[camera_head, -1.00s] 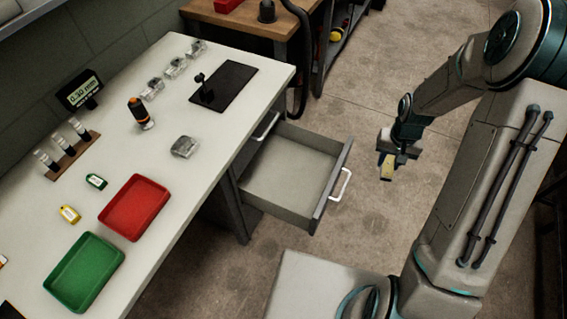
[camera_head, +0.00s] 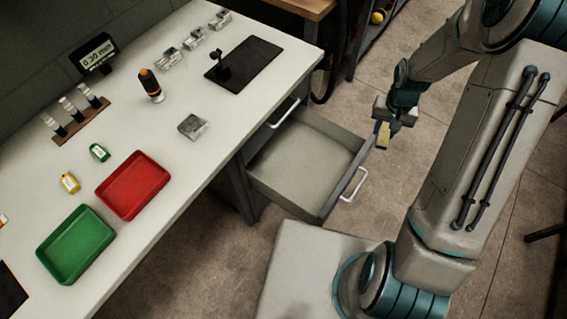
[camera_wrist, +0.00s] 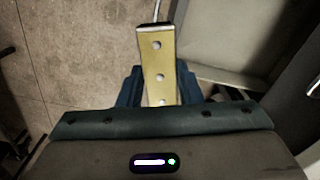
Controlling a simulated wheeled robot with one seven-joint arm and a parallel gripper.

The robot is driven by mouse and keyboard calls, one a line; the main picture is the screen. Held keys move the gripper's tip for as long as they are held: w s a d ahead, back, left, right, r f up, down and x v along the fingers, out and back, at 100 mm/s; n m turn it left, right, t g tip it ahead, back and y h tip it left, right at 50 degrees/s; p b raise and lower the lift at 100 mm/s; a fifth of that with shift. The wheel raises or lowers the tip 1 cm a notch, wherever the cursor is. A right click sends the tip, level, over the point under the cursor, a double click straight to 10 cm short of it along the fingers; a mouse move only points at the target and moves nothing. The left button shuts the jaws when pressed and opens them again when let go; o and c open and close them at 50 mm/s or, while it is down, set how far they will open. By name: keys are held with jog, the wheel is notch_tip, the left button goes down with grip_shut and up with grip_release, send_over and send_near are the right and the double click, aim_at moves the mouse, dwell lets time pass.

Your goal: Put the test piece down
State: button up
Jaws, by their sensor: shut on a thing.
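The test piece (camera_wrist: 157,60) is a flat yellowish strip with a row of holes and a dark far end, seen in the wrist view. My gripper (camera_wrist: 160,88) is shut on it, with a blue finger on each side. In the head view my gripper (camera_head: 384,124) hangs at the right, just beyond the open drawer's front, with the test piece (camera_head: 383,136) pointing down. The piece touches nothing else that I can see. The part of the strip nearest the palm is hidden.
The drawer (camera_head: 305,165) is pulled out and empty, with a white handle (camera_head: 355,185). On the white bench (camera_head: 195,165) lie a red tray (camera_head: 133,185), a green tray (camera_head: 76,245), a black mat (camera_head: 255,63), a clear block (camera_head: 192,126) and an orange-black tool (camera_head: 151,85).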

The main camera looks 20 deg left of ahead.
aim_at(323, 163)
jog(key=w+a+f+m+b, duration=0.2)
jog(key=a+f+b, duration=0.5)
jog(key=f+b, duration=0.4)
jog(key=w+a+f+m+b, duration=0.25)
jog(key=a+f+b, duration=0.45)
jog(key=f+b, duration=0.45)
jog(key=shift+n, duration=0.35)
jog(key=f, duration=0.3)
jog(key=f+b, duration=0.1)
jog(key=f, duration=0.6)
jog(key=shift+w+a+b, duration=0.15)
jog(key=shift+a+b, duration=0.1)
jog(key=shift+b, duration=0.05)
jog(key=shift+f, duration=0.15)
jog(key=o, duration=1)
